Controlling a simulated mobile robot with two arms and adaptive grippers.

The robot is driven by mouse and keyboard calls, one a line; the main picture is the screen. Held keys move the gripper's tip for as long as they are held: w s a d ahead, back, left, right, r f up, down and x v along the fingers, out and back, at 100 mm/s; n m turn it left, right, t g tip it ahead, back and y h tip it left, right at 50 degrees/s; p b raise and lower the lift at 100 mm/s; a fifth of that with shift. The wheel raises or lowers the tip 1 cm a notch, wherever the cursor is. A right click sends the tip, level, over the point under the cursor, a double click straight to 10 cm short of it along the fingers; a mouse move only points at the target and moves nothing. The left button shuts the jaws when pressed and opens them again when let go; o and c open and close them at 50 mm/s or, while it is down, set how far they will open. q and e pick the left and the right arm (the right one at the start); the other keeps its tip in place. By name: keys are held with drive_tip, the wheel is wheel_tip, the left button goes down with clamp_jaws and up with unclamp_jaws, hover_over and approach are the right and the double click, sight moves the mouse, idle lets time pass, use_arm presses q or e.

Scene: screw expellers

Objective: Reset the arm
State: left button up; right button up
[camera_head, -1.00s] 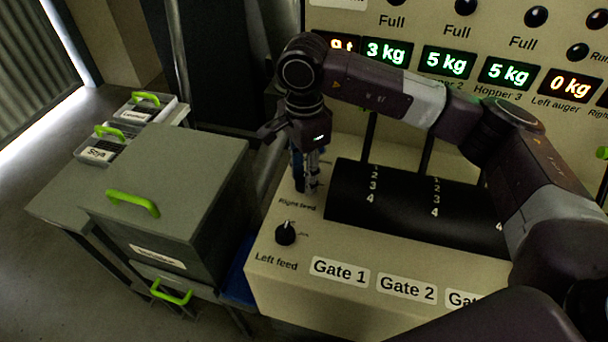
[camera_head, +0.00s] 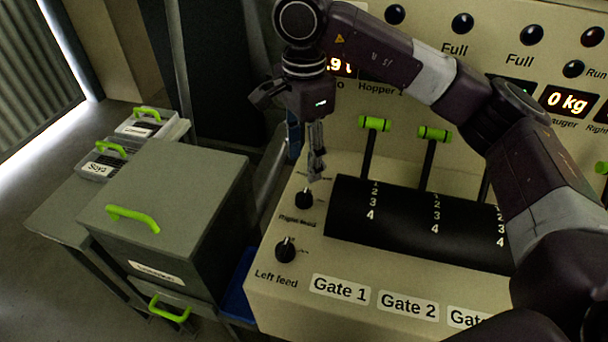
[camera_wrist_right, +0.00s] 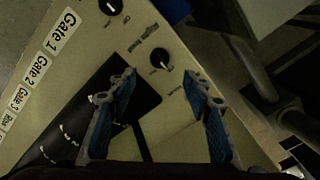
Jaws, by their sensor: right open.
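My right arm reaches in from the right in the head view. Its gripper (camera_head: 316,165) hangs fingers down above the cream control panel (camera_head: 270,301), near the right feed knob (camera_head: 303,198). In the right wrist view the two blue-padded fingers (camera_wrist_right: 160,90) are spread apart with nothing between them. The right feed knob (camera_wrist_right: 161,58) shows beyond the fingertips, apart from them. My left gripper is not in view.
Green-tipped gate levers (camera_head: 375,124) stand behind the black gate cover (camera_head: 400,236). The left feed knob (camera_head: 285,250) is at the panel's front left. A grey box with a green handle (camera_head: 170,220) stands left of the panel, near small labelled bins (camera_head: 103,165).

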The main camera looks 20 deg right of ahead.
drive_tip(key=shift+r, duration=0.95)
